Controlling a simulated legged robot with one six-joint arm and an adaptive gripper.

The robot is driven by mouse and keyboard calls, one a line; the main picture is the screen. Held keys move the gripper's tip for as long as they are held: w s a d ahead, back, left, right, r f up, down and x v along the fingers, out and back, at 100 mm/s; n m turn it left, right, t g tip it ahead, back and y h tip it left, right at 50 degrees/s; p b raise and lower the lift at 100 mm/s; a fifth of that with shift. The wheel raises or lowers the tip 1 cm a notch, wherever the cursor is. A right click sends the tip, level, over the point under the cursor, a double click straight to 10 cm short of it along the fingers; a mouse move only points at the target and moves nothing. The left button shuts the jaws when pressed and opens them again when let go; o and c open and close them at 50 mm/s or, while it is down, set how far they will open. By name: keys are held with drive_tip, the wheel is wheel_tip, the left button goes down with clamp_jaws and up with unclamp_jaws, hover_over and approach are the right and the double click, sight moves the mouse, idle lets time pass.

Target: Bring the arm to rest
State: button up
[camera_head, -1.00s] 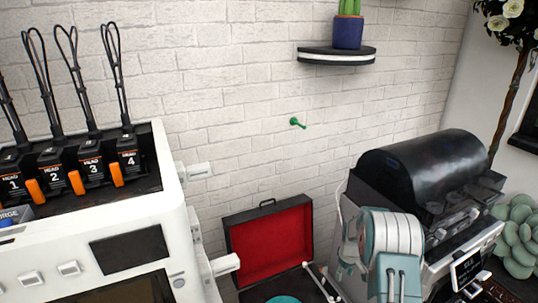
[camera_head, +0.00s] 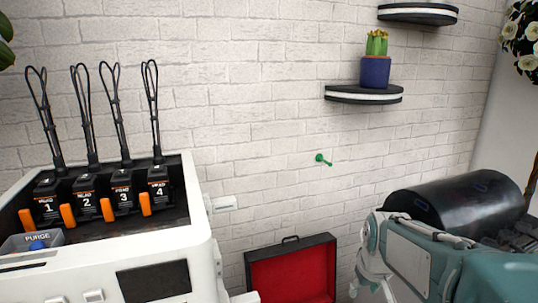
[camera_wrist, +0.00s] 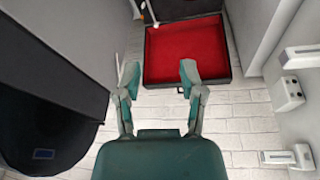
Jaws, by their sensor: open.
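My gripper (camera_wrist: 157,83) shows in the wrist view as two green-grey fingers spread well apart. Nothing is between them. Beyond the fingertips lie the red-lined open case and the white brick wall. In the head view, my teal and grey arm (camera_head: 415,255) fills the lower right and is folded. The gripper's fingertips cannot be made out there.
A white machine (camera_head: 200,250) with several numbered black heads stands at left. A red-lined case (camera_head: 292,272) is at bottom centre. A black rounded machine (camera_head: 465,200) is behind my arm. A shelf (camera_head: 365,98) holds a cactus pot (camera_head: 375,70). A green peg (camera_head: 322,159) juts from the wall.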

drive_tip(key=s+a+r+t, duration=0.1)
drive_tip(key=s+a, duration=0.1)
drive_tip(key=s, duration=0.7)
drive_tip(key=s+a+r+m+t, duration=0.1)
drive_tip(key=s+a+r, duration=0.1)
drive_tip(key=s, duration=0.7)
drive_tip(key=shift+s+a+m, duration=0.15)
drive_tip(key=shift+a+m, duration=0.15)
drive_tip(key=shift+a, duration=0.05)
drive_tip(key=shift+r, duration=0.1)
idle(0.3)
